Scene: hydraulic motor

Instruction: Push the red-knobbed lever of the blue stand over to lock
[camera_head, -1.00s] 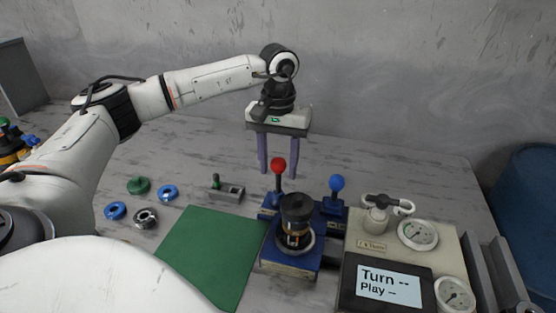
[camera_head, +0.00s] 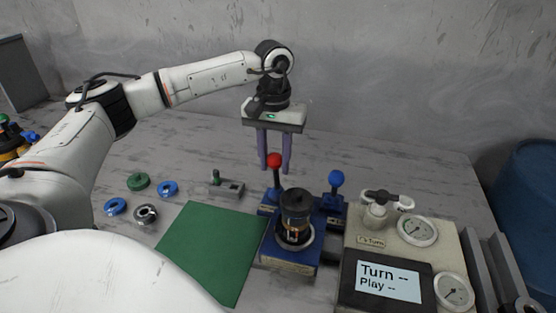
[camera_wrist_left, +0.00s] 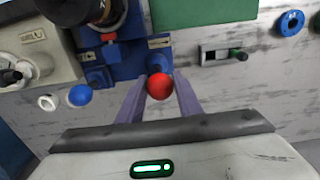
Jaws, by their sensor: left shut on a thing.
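The blue stand (camera_head: 290,257) sits on the table right of the green mat, with a dark cylindrical motor part (camera_head: 296,210) standing upright in it. Its red-knobbed lever (camera_head: 274,161) stands roughly upright at the back left of the stand; the red knob also shows in the left wrist view (camera_wrist_left: 160,87). A blue-knobbed lever (camera_head: 336,179) stands at the back right. My left gripper (camera_head: 274,168) points down with its two purple fingers on either side of the red knob, shut on it. My right gripper is not in view.
A gauge panel (camera_head: 370,241) with a valve and a display (camera_head: 388,282) stands close on the right. The green mat (camera_head: 212,250) is bare.

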